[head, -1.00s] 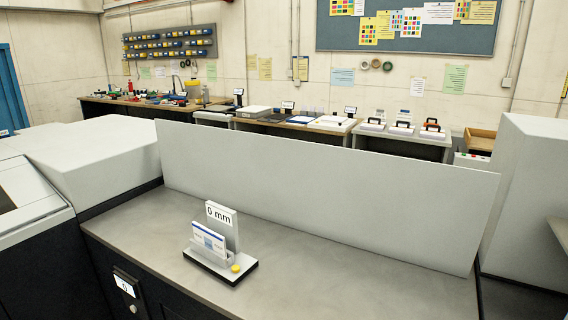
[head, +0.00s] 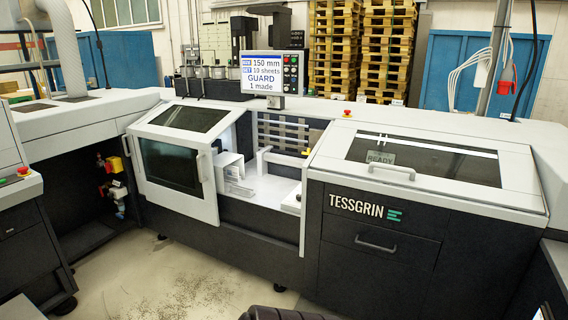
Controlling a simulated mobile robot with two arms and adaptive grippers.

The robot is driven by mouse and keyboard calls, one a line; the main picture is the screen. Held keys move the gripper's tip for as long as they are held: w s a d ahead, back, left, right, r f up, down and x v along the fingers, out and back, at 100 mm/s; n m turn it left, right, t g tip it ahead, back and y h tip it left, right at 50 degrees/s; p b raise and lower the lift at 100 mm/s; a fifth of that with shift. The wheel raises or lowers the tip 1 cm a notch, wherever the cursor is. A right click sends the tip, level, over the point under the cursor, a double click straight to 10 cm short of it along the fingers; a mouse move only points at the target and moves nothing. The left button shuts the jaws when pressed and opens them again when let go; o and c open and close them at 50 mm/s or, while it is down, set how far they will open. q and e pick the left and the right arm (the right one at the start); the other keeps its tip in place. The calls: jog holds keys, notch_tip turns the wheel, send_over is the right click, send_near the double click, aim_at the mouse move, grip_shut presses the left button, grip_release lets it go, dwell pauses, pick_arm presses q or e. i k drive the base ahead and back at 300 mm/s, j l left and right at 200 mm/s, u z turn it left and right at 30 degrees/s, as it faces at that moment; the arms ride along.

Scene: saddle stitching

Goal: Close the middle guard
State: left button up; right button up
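A white-framed guard (head: 148,128) with dark windows in its sloped top and front is on the left part of the stitching machine. It has a vertical handle (head: 201,167) near its right edge. Right of it, the middle bay (head: 268,185) stands open, showing white fittings and metal bars inside. A lidded right cover (head: 325,152) with a long dark window and a white handle (head: 390,171) lies shut. The screen (head: 266,73) reads 150 mm, 10 sheets, GUARD and 1 made. Neither of my grippers is in view.
Red buttons sit on the machine top (head: 347,113) and on the unit at far left (head: 23,171). A dark recess with fittings (head: 113,180) opens left of the guard. Bare floor (head: 165,270) lies in front. Stacked pallets (head: 390,45) stand behind.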

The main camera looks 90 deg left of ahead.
aim_at(174, 176)
jog(key=u, duration=3.6)
jog(key=i, duration=1.05)
jog(key=i+u, duration=0.1)
jog(key=i, duration=0.95)
jog(key=i+l+u, duration=0.1)
jog(key=i, duration=0.95)
jog(key=i+j+u, duration=0.1)
jog(key=i+u, duration=0.2)
jog(key=i, duration=0.45)
jog(key=i+l+u, duration=0.1)
jog(key=i+u, duration=0.2)
jog(key=i, duration=0.45)
